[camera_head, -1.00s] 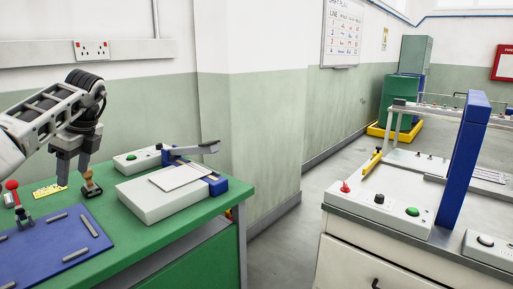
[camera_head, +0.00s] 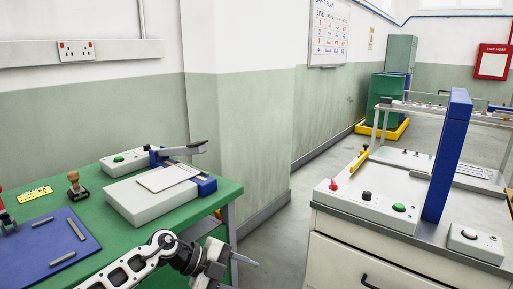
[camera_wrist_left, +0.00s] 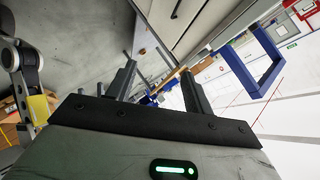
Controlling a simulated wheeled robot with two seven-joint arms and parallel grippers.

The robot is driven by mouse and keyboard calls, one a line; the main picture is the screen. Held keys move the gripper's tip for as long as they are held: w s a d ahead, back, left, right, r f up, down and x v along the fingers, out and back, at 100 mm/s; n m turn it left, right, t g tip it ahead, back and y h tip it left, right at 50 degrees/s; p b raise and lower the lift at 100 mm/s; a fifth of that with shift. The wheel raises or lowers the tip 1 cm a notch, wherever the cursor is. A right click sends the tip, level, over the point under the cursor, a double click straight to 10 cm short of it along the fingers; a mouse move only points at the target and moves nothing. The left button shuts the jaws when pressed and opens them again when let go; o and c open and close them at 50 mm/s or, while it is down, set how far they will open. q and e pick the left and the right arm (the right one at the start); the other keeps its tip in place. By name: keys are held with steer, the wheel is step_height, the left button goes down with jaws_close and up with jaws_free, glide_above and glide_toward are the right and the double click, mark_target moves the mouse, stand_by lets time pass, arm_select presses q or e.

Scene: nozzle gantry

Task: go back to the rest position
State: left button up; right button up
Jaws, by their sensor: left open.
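My left arm comes in at the bottom of the head view, with its gripper (camera_head: 240,262) low in front of the green bench, partly hidden by its own wrist. In the left wrist view the two fingers of this gripper (camera_wrist_left: 158,88) stand apart with nothing held between them. The wrist view is strongly tilted, with cabinet and floor behind the fingers. My right gripper is in neither view.
The green bench (camera_head: 110,232) carries a wooden-handled stamp (camera_head: 76,184), a blue mat (camera_head: 60,262) and a white device with a lever (camera_head: 140,202). A counter with a blue gantry (camera_head: 447,160) stands right. Open floor (camera_head: 270,240) lies between.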

arm_select(q)
steer(key=s+d+r+n+t+h, duration=0.2)
steer(key=s+d+n+t+h, duration=0.3)
steer(key=s+n+t, duration=0.25)
steer(key=s+a+f+n+t+y, duration=0.1)
steer(key=s+a+f+n+y, duration=1.2)
steer(key=s+a+n, duration=0.3)
steer(key=shift+s+f+n, duration=0.4)
steer(key=shift+s+n, duration=0.25)
steer(key=shift+s, duration=0.05)
